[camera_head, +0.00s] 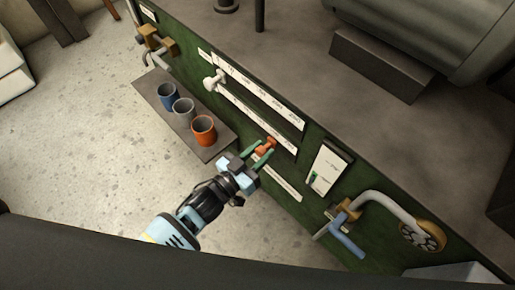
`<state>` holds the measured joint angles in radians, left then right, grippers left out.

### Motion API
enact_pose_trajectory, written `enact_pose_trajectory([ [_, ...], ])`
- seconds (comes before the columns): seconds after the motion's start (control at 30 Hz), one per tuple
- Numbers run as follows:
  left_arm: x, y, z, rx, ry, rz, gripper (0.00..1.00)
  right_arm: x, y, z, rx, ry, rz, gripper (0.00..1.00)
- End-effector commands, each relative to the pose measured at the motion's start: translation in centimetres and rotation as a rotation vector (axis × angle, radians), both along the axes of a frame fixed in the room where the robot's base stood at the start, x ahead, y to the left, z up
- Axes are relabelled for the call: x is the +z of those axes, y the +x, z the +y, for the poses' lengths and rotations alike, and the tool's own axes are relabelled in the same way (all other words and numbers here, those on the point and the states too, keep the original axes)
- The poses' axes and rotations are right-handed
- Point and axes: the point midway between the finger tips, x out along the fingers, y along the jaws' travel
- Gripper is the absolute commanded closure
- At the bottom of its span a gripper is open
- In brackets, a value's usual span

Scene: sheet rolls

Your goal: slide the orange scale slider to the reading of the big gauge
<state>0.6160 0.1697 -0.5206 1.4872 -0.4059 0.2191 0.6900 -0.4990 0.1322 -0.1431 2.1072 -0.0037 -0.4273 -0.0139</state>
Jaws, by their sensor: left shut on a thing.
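The orange slider (269,143) sits on the front of the green panel, at the lower right end of a long slot beside a pale scale strip (243,115). My left gripper (264,149) reaches up to it from below, its two green fingers on either side, and is shut on it. The scale marks are too small to read. No big gauge with a readable needle can be made out in this view. My right gripper is not in view.
A white slider knob (215,80) sits farther up-left on the panel. A shelf left of my arm holds a blue cup (168,97), a grey cup (184,110) and an orange cup (203,131). A blue-handled tap (345,241) and pipe stick out at lower right.

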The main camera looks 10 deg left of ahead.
Motion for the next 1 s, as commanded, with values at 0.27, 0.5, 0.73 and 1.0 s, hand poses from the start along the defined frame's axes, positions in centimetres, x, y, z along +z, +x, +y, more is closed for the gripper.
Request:
enact_pose_trajectory([
  [0.27,-0.1,0.0,0.0,0.000,0.001,0.001,0.48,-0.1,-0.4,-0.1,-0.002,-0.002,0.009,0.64],
  [0.5,0.0,0.0,0.1,0.000,0.001,0.001,0.48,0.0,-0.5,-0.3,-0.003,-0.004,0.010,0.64],
  [0.73,0.0,-1.6,1.2,0.001,0.001,0.002,0.48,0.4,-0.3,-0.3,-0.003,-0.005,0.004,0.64],
  [1.0,0.0,-5.0,3.6,0.000,0.000,0.002,0.48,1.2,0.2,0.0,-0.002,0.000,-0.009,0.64],
])
